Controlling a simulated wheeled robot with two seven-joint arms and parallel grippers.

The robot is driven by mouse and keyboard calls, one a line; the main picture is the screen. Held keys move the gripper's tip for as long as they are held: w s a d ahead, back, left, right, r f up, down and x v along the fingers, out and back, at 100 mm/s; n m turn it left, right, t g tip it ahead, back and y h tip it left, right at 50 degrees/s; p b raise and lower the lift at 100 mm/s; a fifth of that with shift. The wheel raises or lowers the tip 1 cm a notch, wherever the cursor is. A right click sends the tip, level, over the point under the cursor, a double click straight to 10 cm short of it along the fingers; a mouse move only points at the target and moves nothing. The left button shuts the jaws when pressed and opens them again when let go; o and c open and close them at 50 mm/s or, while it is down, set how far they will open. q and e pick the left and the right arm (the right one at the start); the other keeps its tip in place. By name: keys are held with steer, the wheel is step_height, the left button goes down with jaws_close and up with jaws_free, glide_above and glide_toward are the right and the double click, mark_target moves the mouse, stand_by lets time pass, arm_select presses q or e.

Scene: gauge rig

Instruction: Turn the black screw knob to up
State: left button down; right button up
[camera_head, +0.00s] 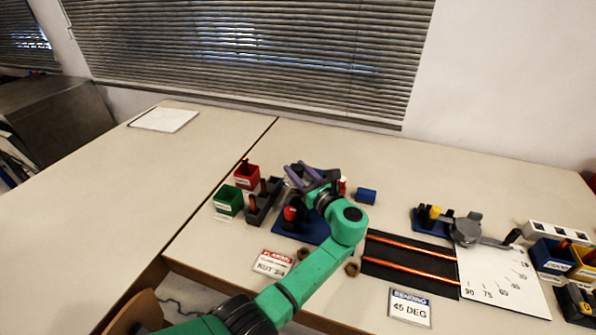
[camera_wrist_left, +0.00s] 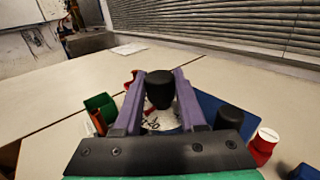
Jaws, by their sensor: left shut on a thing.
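My left gripper (camera_head: 305,172) reaches over the blue fixture base (camera_head: 307,229), its purple fingers pointing away from me. In the left wrist view the fingers (camera_wrist_left: 160,92) stand on both sides of a black knob (camera_wrist_left: 160,86) and are shut on it. The knob looks upright. A pale dial-like face with dark markings shows partly below it, mostly hidden by the gripper. A second black knob (camera_wrist_left: 231,118) stands to the right on the blue base. My right gripper is in neither view.
Left of the fixture are a red bin (camera_head: 247,177), a green bin (camera_head: 228,200) and a dark block rack (camera_head: 262,203). A red part with a white top (camera_wrist_left: 264,143) stands close right of the gripper. A bending rig (camera_head: 467,231) is further right. The left table is mostly clear.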

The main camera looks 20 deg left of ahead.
arm_select(q)
steer(key=shift+c, duration=2.4)
jaws_free()
